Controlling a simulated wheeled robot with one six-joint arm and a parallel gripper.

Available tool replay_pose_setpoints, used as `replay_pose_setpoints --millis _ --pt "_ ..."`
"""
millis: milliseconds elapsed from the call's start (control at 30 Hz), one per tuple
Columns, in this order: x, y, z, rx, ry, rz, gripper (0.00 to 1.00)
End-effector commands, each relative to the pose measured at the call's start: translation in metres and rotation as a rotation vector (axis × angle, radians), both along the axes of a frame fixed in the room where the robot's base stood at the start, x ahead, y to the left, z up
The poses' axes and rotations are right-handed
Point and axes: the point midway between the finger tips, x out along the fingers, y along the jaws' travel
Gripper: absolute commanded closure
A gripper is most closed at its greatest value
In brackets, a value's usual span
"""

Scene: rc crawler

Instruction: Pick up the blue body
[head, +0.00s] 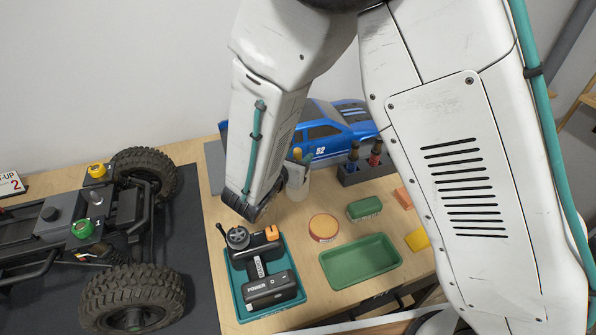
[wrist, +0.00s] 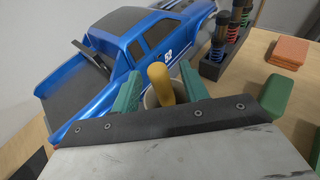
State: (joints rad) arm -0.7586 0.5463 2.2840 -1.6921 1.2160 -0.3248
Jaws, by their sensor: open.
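The blue body (head: 335,130) is a blue pickup-truck shell with black windows and the number 52. It stands at the back of the bench, partly hidden by my arm in the head view. In the wrist view the blue body (wrist: 125,50) fills the upper left, just beyond the fingers. My gripper (wrist: 160,80) is open, with green fingers apart and nothing clamped between them. The fingers are on the near side of the body; I cannot tell if they touch it. In the head view the fingers are mostly hidden.
A yellow handle (wrist: 160,84) sticks up from a pale cup (head: 297,184) and shows between the fingers. A dark stand of shock absorbers (head: 368,171) is right of it. Nearer are a teal tray (head: 236,290), a green tray (head: 360,262) and an orange round tin (head: 323,228). The crawler chassis (head: 75,230) is left.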

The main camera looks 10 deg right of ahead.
Motion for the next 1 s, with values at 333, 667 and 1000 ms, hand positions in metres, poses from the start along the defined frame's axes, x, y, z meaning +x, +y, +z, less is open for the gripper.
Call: replay_pose_setpoints --millis 333,667,1000 --pt "0.008 -0.005 -0.003 0.001 -0.001 0.001 0.55" --pt "0.008 -0.005 -0.003 0.001 -0.001 0.000 1.00" --pt "0.009 -0.005 0.009 0.003 -0.003 0.000 1.00"
